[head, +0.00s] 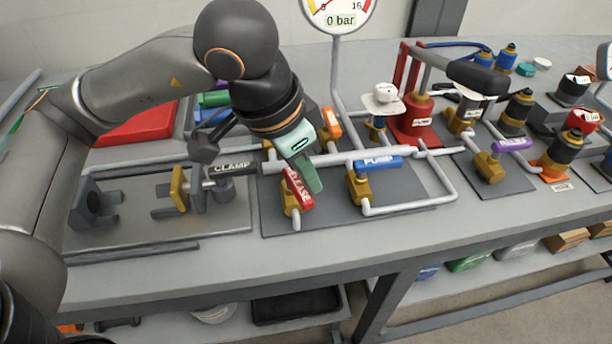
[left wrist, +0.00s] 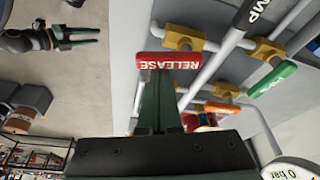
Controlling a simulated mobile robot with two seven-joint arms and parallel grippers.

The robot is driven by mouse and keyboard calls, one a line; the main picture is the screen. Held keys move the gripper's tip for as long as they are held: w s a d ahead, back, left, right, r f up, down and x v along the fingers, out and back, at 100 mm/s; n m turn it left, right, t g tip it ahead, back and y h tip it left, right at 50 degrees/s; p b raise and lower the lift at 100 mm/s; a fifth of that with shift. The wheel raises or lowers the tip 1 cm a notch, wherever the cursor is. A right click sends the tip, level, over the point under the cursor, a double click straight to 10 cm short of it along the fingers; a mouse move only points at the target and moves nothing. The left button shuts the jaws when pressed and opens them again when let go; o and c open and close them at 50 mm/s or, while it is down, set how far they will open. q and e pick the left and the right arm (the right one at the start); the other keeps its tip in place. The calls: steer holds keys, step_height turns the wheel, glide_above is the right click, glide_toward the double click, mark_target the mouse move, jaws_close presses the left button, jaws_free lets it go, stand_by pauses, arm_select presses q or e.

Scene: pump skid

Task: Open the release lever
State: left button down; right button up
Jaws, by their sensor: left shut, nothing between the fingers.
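The release lever (head: 298,188) is a red handle with white lettering, on a brass valve (head: 290,205) at the front of the pipework. It lies slanted in the head view, and its label shows upside down in the left wrist view (left wrist: 166,61). My left gripper (head: 314,184) is shut and empty, its green fingers pointing down right beside the lever. In the left wrist view its fingertips (left wrist: 160,72) overlap the lever's edge; I cannot tell whether they touch. My right gripper (left wrist: 80,37) shows small in the left wrist view, its green fingers apart, away from the lever.
The black clamp handle (head: 232,169) is close on the left, and the blue pump handle (head: 378,162) on the right. A pale pipe (head: 330,157) runs behind the lever. An orange handle (head: 331,121) stands further back. The bench front (head: 330,250) is clear.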

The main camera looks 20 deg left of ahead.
steer(key=shift+d+r, duration=0.15)
steer(key=shift+d, duration=0.05)
arm_select(q)
steer(key=shift+w, duration=0.1)
